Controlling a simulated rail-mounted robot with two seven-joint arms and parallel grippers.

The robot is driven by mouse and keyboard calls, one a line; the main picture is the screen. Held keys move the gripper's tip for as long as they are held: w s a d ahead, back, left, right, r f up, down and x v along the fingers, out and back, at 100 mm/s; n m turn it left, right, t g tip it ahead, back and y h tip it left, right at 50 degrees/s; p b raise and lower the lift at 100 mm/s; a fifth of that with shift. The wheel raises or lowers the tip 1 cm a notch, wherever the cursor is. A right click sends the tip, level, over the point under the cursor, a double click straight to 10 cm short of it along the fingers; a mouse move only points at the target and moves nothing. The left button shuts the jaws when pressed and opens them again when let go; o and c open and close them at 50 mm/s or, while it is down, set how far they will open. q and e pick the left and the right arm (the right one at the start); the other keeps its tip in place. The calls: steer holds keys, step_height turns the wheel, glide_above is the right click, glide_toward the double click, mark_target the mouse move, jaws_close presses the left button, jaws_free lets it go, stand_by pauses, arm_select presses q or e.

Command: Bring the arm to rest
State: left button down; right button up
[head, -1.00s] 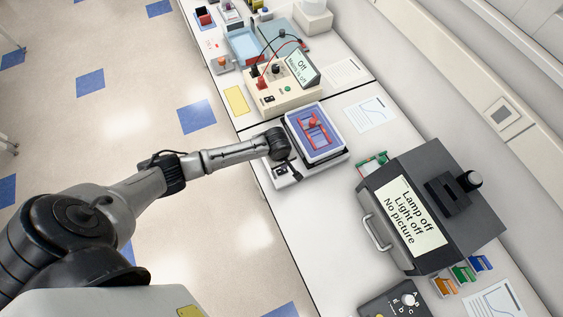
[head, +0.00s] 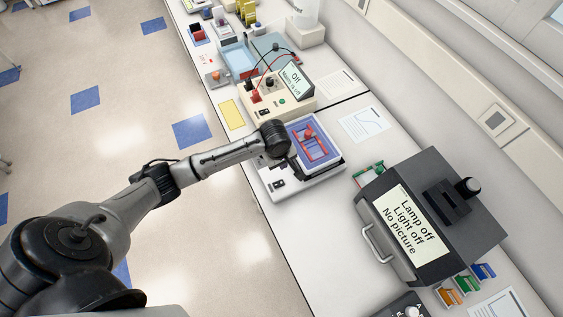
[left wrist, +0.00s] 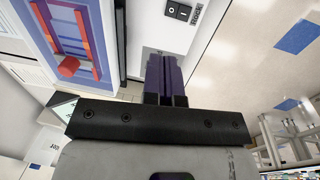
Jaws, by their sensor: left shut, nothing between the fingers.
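My left arm reaches in from the left in the head view. Its gripper (head: 291,164) is over the near-left side of a white device that has a switch on its base (head: 279,184). In the left wrist view the two dark purple fingers (left wrist: 166,78) are together with nothing between them. A blue tray with a red frame (head: 325,157) sits on top of the device, just right of the gripper. The fingers look apart from the tray; I cannot tell their exact height above the device. My right gripper is not in view.
A beige power unit (head: 265,100) with red and black leads stands behind the device. A dark grey box (head: 470,225) with a lamp-off display stands at the front right. Small coloured racks (head: 465,284) are beside it. The floor left of the bench is clear.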

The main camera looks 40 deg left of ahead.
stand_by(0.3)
arm_select(q)
steer(key=s+d+r+m+t+y+p, duration=0.15)
steer(key=r+m+t, duration=0.25)
steer(key=r+m, duration=0.5)
steer(key=d+r+m+t, duration=0.3)
steer(key=r+m, duration=0.4)
steer(key=m, duration=0.3)
steer(key=s+d+f+n+g+p, duration=0.1)
steer(key=s+f, duration=0.3)
steer(key=s, duration=0.8)
steer(key=s+d+f+n+g+h+p, duration=0.1)
steer(key=s+d+f+n+g+p, duration=0.1)
steer(key=s, duration=1)
step_height(320, 180, down, 2)
steer(key=shift+g, duration=0.9)
